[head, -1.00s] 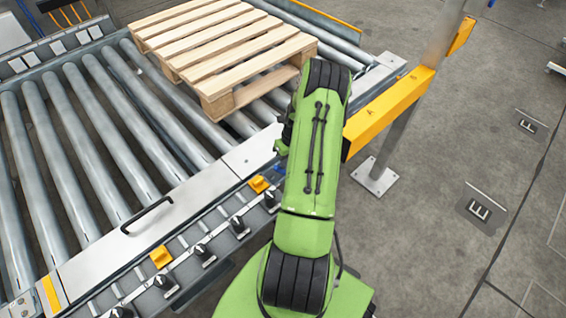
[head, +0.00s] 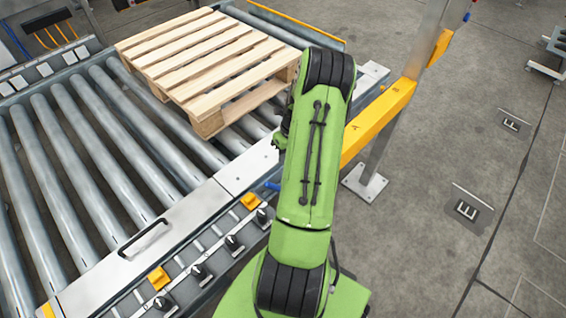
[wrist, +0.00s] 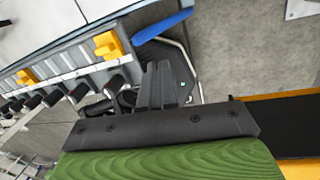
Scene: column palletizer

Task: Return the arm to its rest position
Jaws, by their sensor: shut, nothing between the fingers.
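My green arm (head: 308,165) reaches up the middle of the head view, beside the roller conveyor and partly in front of the pallet's right corner. My gripper is hidden behind the arm in that view. In the wrist view my gripper (wrist: 163,68) shows as dark fingers close together, shut and empty. The fingers point toward the conveyor's side and the floor, and hold nothing.
A wooden pallet (head: 205,62) lies on the roller conveyor (head: 95,165). A yellow barrier (head: 378,122) on a metal post stands close right of my arm. The grey floor (head: 420,210) at right is open.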

